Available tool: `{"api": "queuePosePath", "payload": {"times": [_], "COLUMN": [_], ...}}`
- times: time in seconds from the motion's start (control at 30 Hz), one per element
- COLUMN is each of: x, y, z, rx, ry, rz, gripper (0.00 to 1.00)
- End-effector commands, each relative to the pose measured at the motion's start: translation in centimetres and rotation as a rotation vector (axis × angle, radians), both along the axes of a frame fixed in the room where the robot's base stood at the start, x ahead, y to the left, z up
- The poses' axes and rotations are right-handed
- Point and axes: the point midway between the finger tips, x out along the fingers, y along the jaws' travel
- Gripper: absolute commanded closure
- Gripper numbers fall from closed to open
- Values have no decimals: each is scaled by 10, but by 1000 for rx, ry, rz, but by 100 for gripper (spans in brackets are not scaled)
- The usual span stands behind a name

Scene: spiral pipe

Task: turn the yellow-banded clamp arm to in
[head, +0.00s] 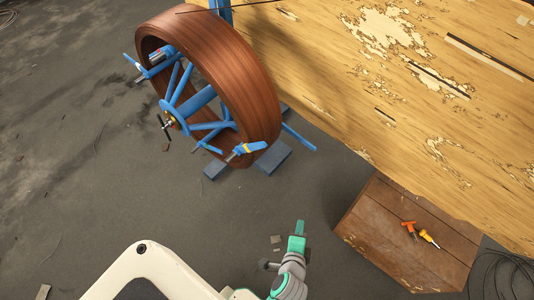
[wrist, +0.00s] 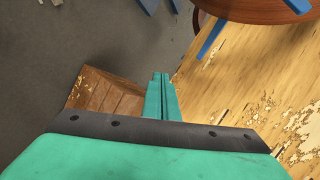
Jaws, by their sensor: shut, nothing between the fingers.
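The yellow-banded clamp arm (head: 247,148) is a short blue lever with a yellow band, at the lower right of the brown ring (head: 262,95) in the head view. Other blue clamp arms and spokes (head: 196,104) sit inside the ring. My gripper (head: 299,226) is green, shut and empty, below and to the right of the ring, well apart from the clamp arm. In the wrist view my gripper's fingers (wrist: 161,78) are together, and part of the ring (wrist: 262,10) shows at the top. I cannot make out the yellow band in the wrist view.
A worn yellowish panel (head: 420,80) fills the upper right. A wooden box (head: 375,235) at the lower right bears an orange tool (head: 409,228) and a yellow-handled screwdriver (head: 428,238). Black cables (head: 505,275) lie at the far right. The grey floor left of the box is mostly clear.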

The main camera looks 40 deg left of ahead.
Motion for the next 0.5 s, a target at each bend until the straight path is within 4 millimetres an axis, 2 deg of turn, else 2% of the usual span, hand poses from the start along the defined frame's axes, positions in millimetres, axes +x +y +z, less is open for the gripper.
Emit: {"api": "queuePosePath", "payload": {"times": [0.03,0.27,0.5], "x": [18,69,108], "y": [10,60,104], "z": [-1,6,46], "rx": [79,416,653], "ry": [40,309,631], "rz": [-9,-41,-47], "gripper": [100,100,100]}}
